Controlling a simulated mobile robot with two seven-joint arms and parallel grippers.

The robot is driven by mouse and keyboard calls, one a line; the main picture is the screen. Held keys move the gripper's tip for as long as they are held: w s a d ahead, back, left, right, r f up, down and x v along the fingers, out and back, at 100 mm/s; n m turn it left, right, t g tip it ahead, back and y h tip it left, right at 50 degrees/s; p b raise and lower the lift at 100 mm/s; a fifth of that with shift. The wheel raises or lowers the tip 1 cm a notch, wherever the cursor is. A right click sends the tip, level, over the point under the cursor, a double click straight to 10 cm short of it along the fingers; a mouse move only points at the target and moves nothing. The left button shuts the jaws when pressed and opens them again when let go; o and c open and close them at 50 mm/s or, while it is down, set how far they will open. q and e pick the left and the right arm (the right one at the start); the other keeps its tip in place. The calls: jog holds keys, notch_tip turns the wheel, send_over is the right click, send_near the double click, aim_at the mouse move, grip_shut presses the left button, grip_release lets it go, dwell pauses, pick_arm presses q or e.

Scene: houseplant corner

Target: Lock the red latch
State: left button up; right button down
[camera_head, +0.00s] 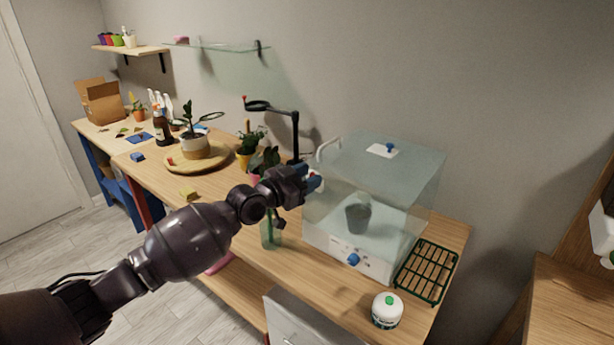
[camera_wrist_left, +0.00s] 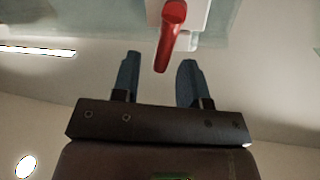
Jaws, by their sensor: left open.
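The red latch (camera_wrist_left: 172,30) shows in the left wrist view as a rounded lever on a white mount (camera_wrist_left: 205,15). Its narrow end points down the picture, toward the space between my fingers. My left gripper (camera_wrist_left: 160,64) is open, with one blue-grey finger on each side of the latch's line; I cannot tell whether either touches it. In the head view, my left gripper (camera_head: 315,181) is at the left side of a clear box (camera_head: 405,180) with a white base (camera_head: 335,248). The latch cannot be made out there. My right gripper is not in view.
A dark pot (camera_head: 358,215) stands inside the clear box. A blue knob (camera_head: 353,259) is on its front. A green-tinted clear vessel (camera_head: 270,236) and plants (camera_head: 265,160) stand near my left arm.

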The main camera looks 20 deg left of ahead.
pick_arm(q)
grip_shut()
jog(key=n+b, duration=0.1)
jog(key=a+n, duration=0.1)
jog(key=shift+w+n+t+b, duration=0.25)
jog(key=shift+n+t+b, duration=0.15)
grip_release()
dwell(0.4)
